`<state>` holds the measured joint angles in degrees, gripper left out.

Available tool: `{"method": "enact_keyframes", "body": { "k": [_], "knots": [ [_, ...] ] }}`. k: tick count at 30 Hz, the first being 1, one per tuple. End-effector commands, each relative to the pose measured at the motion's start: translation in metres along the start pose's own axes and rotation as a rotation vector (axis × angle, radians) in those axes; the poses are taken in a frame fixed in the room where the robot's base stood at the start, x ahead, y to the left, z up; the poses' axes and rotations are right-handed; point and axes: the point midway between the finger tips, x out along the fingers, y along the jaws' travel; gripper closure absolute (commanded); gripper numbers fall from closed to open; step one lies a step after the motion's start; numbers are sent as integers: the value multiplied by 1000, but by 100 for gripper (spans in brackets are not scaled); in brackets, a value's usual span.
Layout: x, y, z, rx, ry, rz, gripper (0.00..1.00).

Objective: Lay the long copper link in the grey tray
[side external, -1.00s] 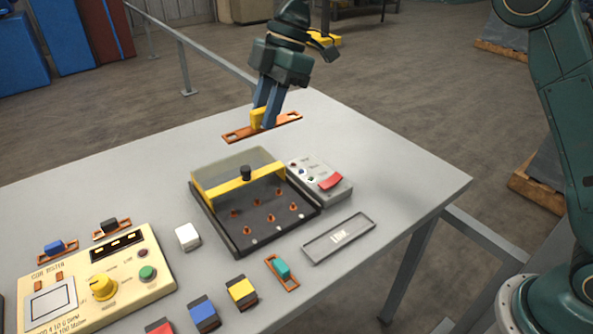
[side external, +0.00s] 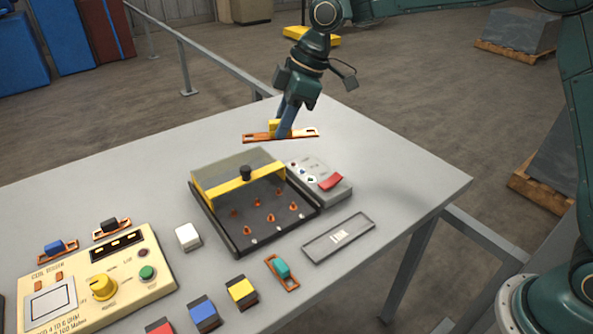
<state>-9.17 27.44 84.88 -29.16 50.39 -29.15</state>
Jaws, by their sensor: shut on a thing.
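The long copper link (side external: 303,132) is a flat orange-copper strip with a slot near each end and a yellow block (side external: 274,125) at its middle. My gripper (side external: 282,130) is shut on it and holds it, roughly level, above the back part of the table. The fingers partly hide the yellow block. The grey tray (side external: 313,256) is a shallow long rectangle at the right front of the table, with a pale printed label inside. It is empty. The link is apart from the tray, behind it and to its left in the picture.
A black stand with copper posts and a yellow-framed clear cover (side external: 236,183) stands between link and tray. Beside it is a grey switch box (side external: 322,180) with a red rocker. A short teal-handled link (side external: 282,270), coloured blocks and a cream coil tester (side external: 95,280) are at front left.

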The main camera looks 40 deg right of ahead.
Motion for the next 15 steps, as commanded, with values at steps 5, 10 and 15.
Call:
{"method": "enact_keyframes", "body": {
  "k": [5, 10, 15],
  "knots": [
    [16, 24, 45, 244, -3, 98, 100],
    [29, 43, 97, 470, -4, 192, 100],
    [38, 55, 158, 680, -4, 279, 100]
  ]
}}
